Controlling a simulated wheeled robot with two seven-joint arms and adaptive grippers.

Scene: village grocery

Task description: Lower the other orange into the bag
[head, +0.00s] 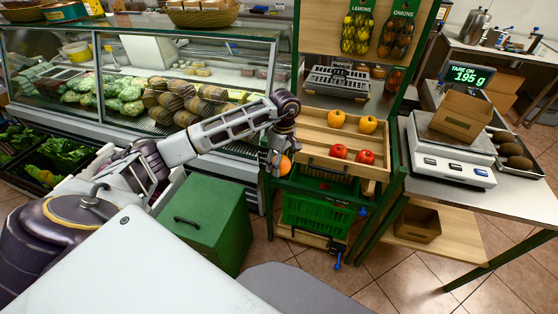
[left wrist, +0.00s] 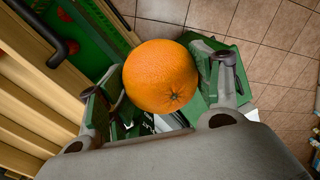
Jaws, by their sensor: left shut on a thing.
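The orange (head: 285,166) is held in my left gripper (head: 278,163), in front of the left corner of the slatted wooden tray. In the left wrist view the orange (left wrist: 161,76) sits between the two fingers of my left gripper (left wrist: 160,92), which are shut on it from both sides. I cannot make out a bag in either view; pale and dark shapes below the orange in the wrist view are partly hidden and unclear. A second orange is not seen. My right gripper is not in view.
The wooden tray (head: 318,150) holds yellow and red produce. Under it sits a green crate (head: 318,214). A green bin (head: 205,222) stands left of the gripper. At right, a scale (head: 447,158) bears an open cardboard box (head: 460,117). Tiled floor is clear at lower right.

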